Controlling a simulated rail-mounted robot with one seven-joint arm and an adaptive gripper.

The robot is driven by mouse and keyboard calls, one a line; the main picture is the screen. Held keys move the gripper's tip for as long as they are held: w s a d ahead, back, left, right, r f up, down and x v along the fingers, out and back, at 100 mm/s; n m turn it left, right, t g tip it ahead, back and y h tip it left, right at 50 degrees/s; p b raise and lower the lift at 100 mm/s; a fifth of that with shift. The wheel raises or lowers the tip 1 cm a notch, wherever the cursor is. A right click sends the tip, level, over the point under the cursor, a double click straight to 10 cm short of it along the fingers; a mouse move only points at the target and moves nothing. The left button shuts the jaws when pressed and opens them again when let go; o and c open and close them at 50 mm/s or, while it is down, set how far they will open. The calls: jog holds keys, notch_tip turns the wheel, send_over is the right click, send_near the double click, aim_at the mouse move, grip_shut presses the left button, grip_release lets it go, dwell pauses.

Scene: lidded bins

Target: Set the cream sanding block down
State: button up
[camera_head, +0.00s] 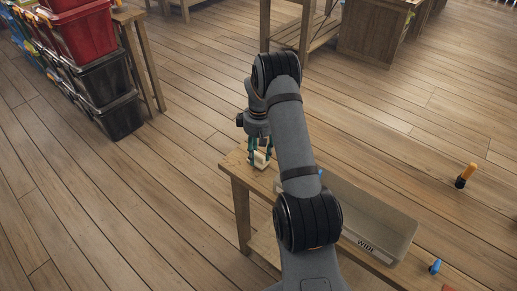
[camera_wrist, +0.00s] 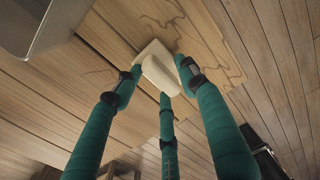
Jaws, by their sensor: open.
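The cream sanding block (camera_head: 261,158) is at the far left corner of the wooden table (camera_head: 237,176). In the wrist view the block (camera_wrist: 160,74) appears to rest on the tabletop, between and just beyond my fingertips. My gripper (camera_head: 259,151) points down over that corner, with its teal fingers around the block. In the wrist view the three fingers (camera_wrist: 160,82) are spread. The jaws are open, and I cannot tell whether any fingertip still touches the block. My arm hides part of the table in the head view.
An orange-topped object (camera_head: 466,174) stands farther right. Stacked bins (camera_head: 103,80) stand at left.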

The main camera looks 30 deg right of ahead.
aim_at(259, 153)
notch_tip(259, 153, up, 12)
jog(key=shift+r, duration=0.15)
dwell(0.6)
